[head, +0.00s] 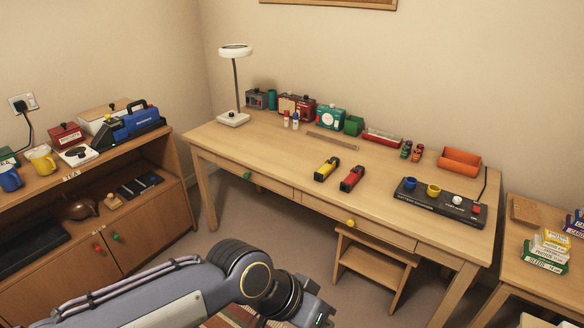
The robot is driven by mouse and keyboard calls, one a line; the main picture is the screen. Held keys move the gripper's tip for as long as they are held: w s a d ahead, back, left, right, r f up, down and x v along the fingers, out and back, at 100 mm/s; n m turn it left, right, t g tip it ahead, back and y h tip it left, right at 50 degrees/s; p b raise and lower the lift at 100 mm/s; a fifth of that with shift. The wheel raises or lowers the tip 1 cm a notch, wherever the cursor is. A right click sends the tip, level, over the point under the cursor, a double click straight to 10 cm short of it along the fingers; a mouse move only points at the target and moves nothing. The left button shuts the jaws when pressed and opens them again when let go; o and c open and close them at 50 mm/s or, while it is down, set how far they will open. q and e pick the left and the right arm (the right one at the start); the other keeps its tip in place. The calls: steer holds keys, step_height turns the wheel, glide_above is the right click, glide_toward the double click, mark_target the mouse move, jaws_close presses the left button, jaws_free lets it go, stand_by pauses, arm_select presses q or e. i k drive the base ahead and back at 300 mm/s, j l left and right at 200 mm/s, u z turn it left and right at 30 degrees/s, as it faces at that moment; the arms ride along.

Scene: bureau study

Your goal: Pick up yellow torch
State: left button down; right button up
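The yellow torch (327,169), yellow with black ends, lies on the desk top towards its front edge, left of the middle. A similar red and black torch (352,178) lies close to its right, with a small gap. My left arm comes in from the bottom left, and the start of my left gripper (316,312) shows at the bottom edge. It is well below and in front of the desk, apart from the torch. Its fingers cannot be made out. My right gripper is not in view.
The desk (270,160) holds a lamp (234,85), boxes along the back, an orange holder (459,162) and a black panel with cups (437,202) at right. A stool (373,262) stands under the desk. A cabinet (140,230) is at left. Desk space around the torches is clear.

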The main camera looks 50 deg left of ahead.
mark_target(322, 173)
steer(key=u, duration=1.3)
steer(key=z, duration=2.75)
steer(key=u, duration=2.75)
steer(key=z, duration=0.35)
steer(key=i+j+z, duration=0.15)
steer(key=z, duration=0.25)
steer(key=i+j+z, duration=0.1)
steer(key=z, duration=0.3)
steer(key=j+z, duration=0.3)
steer(key=z, duration=0.15)
steer(key=i+j+z, duration=0.1)
steer(key=j+z, duration=0.3)
steer(key=l, duration=0.15)
